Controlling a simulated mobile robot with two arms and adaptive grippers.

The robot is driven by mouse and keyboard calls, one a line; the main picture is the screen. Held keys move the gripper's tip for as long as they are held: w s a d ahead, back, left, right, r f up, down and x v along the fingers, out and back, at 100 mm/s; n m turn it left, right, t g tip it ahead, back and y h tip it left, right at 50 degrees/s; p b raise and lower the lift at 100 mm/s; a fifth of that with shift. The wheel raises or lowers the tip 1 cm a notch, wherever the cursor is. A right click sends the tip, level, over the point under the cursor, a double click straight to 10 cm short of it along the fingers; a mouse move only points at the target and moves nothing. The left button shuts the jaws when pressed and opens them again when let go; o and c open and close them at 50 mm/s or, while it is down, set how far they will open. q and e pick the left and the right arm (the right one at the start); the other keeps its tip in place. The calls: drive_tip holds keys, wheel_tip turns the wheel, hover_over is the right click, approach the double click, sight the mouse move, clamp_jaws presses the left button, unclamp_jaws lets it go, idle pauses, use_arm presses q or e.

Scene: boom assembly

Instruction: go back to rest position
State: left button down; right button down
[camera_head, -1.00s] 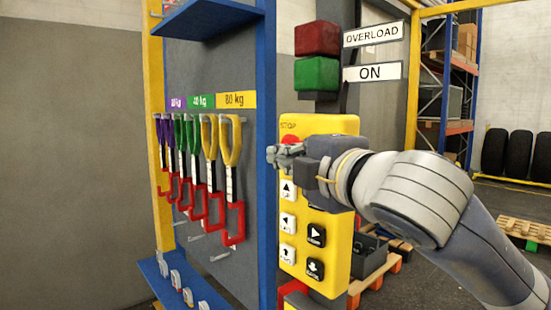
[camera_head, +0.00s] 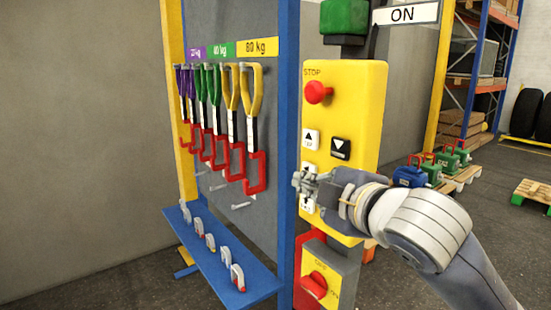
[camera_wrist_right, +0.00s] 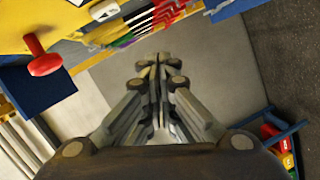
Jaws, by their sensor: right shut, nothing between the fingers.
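My right gripper (camera_head: 306,184) is shut and empty. In the head view it is in front of the lower buttons of the yellow control box (camera_head: 345,95) and hides some of them. I cannot tell whether it touches the box. In the right wrist view its closed fingers (camera_wrist_right: 158,75) point at grey floor or wall, with the red stop button (camera_wrist_right: 42,58) at the upper left. The same stop button (camera_head: 318,92) shows above the gripper in the head view. My left gripper is not in view.
A blue-framed rack (camera_head: 287,130) left of the box holds several coloured slings (camera_head: 251,110) on hooks. A blue shelf (camera_head: 225,270) below carries shackles. A red switch (camera_head: 314,285) sits under the box. Pallets (camera_head: 535,193) stand on the floor at right.

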drive_tip(key=s+d+f+m+g+h, duration=0.1)
drive_tip(key=s+d+f+m+g, duration=0.15)
drive_tip(key=f, duration=0.75)
drive_tip(key=s+d+f+m+g+h, duration=0.1)
drive_tip(key=s+f+m, duration=0.25)
drive_tip(key=f, duration=0.65)
drive_tip(key=s+d+f+m+g+h, duration=0.1)
drive_tip(key=s+d+f+m+g, duration=0.15)
drive_tip(key=f, duration=0.75)
drive_tip(key=s+d+f+m+g+h, duration=0.1)
drive_tip(key=s+d+f+m+g, duration=0.25)
drive_tip(key=s+f, duration=0.65)
drive_tip(key=s+d+f+m+g+h, duration=0.2)
drive_tip(key=s+d+f+m, duration=0.25)
drive_tip(key=s+f, duration=0.8)
drive_tip(key=f, duration=1.1)
drive_tip(key=s+f, duration=0.2)
drive_tip(key=f, duration=1)
drive_tip(key=s+d+f+g, duration=0.2)
drive_tip(key=s+f, duration=1.3)
drive_tip(key=shift+s+d, duration=0.35)
drive_tip(key=shift+s, duration=0.05)
drive_tip(key=shift+n, duration=0.25)
